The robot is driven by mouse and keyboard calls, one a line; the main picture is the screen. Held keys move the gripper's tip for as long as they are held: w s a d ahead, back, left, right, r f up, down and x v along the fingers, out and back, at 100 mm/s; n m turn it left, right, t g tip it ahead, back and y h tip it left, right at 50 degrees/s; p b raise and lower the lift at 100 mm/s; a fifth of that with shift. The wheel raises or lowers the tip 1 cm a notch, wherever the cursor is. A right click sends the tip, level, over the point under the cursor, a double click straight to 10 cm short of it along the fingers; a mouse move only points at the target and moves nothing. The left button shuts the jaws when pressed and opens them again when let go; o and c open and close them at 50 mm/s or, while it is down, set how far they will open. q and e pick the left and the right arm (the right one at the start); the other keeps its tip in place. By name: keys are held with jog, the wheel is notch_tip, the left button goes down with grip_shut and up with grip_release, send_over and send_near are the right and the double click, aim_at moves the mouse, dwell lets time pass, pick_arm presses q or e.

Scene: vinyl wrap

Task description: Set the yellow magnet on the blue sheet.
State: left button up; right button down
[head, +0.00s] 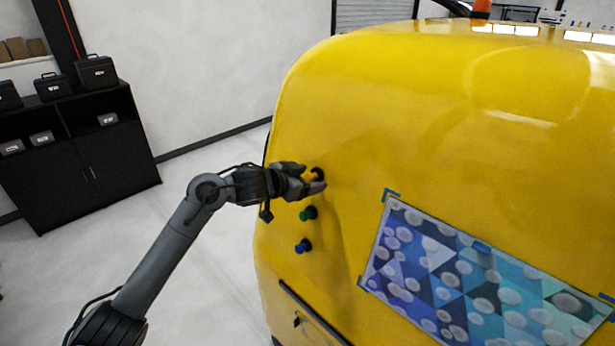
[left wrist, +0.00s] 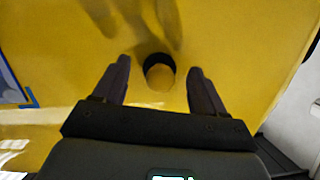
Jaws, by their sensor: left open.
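The yellow magnet (left wrist: 160,78) shows in the left wrist view as a yellow round face with a dark rim, against the yellow panel. In the head view its dark side (head: 317,172) shows at the top of a column of magnets. My left gripper (head: 313,179) is open, with one finger on each side of the magnet; in the left wrist view, gaps show between the fingers (left wrist: 160,70) and the magnet. The blue sheet (head: 440,287), patterned with triangles and pale bubbles, lies on the panel at lower right. My right gripper is not in view.
A green magnet (head: 309,213) and a blue magnet (head: 303,246) sit below on the curved yellow panel (head: 400,120). Blue corner marks (head: 391,194) frame the sheet. A black cabinet (head: 85,150) with cases stands far left. The panel between magnets and sheet is bare.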

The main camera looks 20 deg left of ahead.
pick_arm(q)
jog(key=shift+c, duration=0.4)
jog(key=c, duration=1.1)
jog(key=shift+c, duration=0.2)
jog(key=shift+s+a+p, duration=0.2)
jog(key=shift+s+p, duration=0.2)
jog(key=shift+s+a+r, duration=0.1)
jog(key=shift+s, duration=0.05)
jog(key=shift+s+a+r+p, duration=0.15)
jog(key=shift+s+a+p, duration=0.1)
jog(key=shift+s+p, duration=0.25)
jog(key=p+v, duration=0.1)
jog(key=v, duration=0.1)
jog(key=f+p+v, duration=0.1)
jog(key=v, duration=0.2)
jog(key=shift+s+a+p, duration=0.25)
jog(key=shift+s+p, duration=0.1)
jog(key=shift+p, duration=0.05)
